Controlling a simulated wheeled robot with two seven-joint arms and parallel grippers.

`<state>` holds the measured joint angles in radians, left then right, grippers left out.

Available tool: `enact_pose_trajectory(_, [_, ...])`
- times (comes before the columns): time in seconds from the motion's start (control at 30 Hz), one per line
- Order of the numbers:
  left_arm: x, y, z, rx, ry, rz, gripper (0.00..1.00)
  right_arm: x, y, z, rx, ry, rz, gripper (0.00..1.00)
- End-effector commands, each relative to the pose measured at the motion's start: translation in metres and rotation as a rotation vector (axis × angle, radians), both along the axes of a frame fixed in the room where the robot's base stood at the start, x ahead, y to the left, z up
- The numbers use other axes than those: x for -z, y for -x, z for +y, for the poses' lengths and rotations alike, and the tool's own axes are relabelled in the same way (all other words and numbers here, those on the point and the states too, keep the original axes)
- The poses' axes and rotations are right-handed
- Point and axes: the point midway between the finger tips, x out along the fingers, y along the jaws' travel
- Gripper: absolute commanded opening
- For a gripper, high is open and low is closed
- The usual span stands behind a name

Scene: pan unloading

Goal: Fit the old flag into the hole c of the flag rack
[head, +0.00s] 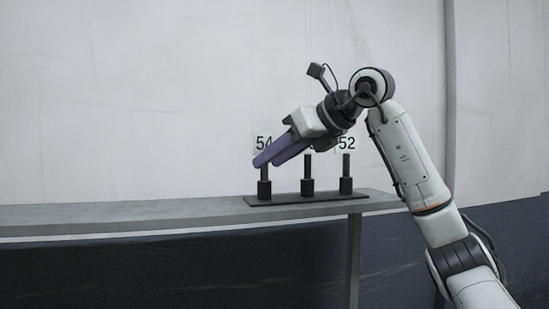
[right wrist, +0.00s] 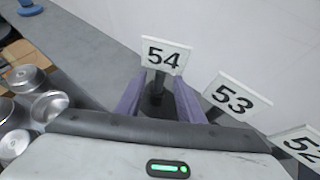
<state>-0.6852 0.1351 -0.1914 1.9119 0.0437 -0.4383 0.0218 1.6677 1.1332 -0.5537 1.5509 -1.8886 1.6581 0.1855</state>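The frames show a black rack (head: 325,197) with three upright black posts on a grey shelf, each bearing a white number plate. The plate 54 (head: 263,141) is at the left and the plate 52 (head: 346,143) at the right; the plate 53 (right wrist: 233,97) is mostly hidden by my arm in the head view. My right gripper (head: 266,163) is open, its purple fingers at the 54 post (head: 264,180). In the right wrist view that post (right wrist: 157,86) stands between the spread fingers. No flag or lettered hole can be made out. My left gripper is not in view.
The grey shelf (head: 120,216) runs along a pale wall and is clear left of the rack in the head view. In the right wrist view, several metal pots (right wrist: 48,106) and brown boxes (right wrist: 14,55) lie at the left. A blue object (right wrist: 29,9) is at the top left.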

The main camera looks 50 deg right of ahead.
Motion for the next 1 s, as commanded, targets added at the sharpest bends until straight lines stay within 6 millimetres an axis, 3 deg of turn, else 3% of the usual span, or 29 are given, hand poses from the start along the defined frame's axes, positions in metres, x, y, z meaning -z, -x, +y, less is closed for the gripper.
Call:
enact_pose_trajectory(0.3, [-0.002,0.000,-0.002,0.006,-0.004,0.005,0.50,-0.002,0.003,0.000,0.000,0.000,-0.002,0.35])
enact_pose_trajectory(0.7, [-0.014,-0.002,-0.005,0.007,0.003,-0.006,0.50,-0.042,0.070,-0.003,0.000,0.001,-0.003,0.35])
enact_pose_trajectory(1.0, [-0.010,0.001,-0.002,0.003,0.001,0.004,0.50,-0.051,0.090,-0.004,0.000,0.000,0.000,0.35])
